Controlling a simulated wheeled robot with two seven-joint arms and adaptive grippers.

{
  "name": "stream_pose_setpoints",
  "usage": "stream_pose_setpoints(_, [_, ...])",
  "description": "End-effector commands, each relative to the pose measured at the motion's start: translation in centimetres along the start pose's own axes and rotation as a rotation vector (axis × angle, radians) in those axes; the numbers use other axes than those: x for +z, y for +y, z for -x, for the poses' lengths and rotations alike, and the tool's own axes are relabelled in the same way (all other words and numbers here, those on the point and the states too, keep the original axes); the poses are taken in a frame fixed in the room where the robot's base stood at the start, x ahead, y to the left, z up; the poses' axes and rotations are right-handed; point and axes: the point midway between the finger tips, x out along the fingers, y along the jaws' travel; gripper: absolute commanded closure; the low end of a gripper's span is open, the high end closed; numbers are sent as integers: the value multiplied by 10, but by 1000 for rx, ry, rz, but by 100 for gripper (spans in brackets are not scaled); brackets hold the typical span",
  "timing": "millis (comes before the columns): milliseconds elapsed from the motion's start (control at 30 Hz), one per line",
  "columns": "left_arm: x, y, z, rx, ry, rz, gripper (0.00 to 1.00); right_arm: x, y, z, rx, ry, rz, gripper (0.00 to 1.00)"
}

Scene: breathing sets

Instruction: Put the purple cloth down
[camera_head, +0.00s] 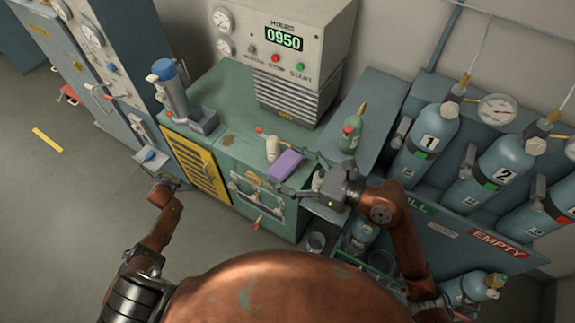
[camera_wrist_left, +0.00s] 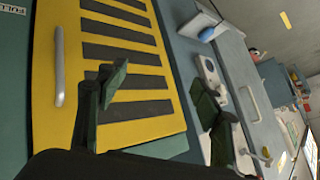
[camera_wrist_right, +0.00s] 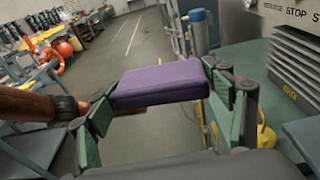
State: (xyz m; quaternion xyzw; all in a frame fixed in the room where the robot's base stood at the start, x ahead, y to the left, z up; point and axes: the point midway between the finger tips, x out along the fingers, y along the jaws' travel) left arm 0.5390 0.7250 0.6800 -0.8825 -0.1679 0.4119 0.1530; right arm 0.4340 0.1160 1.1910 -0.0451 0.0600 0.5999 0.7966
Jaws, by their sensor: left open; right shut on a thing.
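The purple cloth (camera_head: 286,165) is a folded block, seen above the green cabinet top beside a small white bottle. My right gripper (camera_head: 297,176) is shut on it. In the right wrist view the cloth (camera_wrist_right: 160,82) spans between the two green-padded fingers (camera_wrist_right: 158,97), held roughly level. My left gripper (camera_head: 163,182) is low at the left, near the yellow vent panel. In the left wrist view its fingers (camera_wrist_left: 160,90) are apart, with nothing between them.
The green cabinet top (camera_head: 226,105) is bare toward the back left. A white bottle (camera_head: 272,148) and a green bottle (camera_head: 350,132) stand near my right gripper. A blue-capped cylinder (camera_head: 170,86) stands at the left. Numbered gas cylinders (camera_head: 428,138) line the right side.

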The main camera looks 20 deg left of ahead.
Motion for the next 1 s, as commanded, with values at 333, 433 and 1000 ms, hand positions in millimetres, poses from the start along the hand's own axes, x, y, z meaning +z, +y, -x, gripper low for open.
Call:
stream_pose_setpoints(333, [155,101,16,113,-162,-50,40,0,0,0,0,0,0,49])
stream_pose_setpoints(433, [198,129,28,146,-207,-63,40,0,0,0,0,0,0,49])
stream_pose_setpoints(1000, [421,290,141,348,-441,-115,40,0,0,0,0,0,0,49])
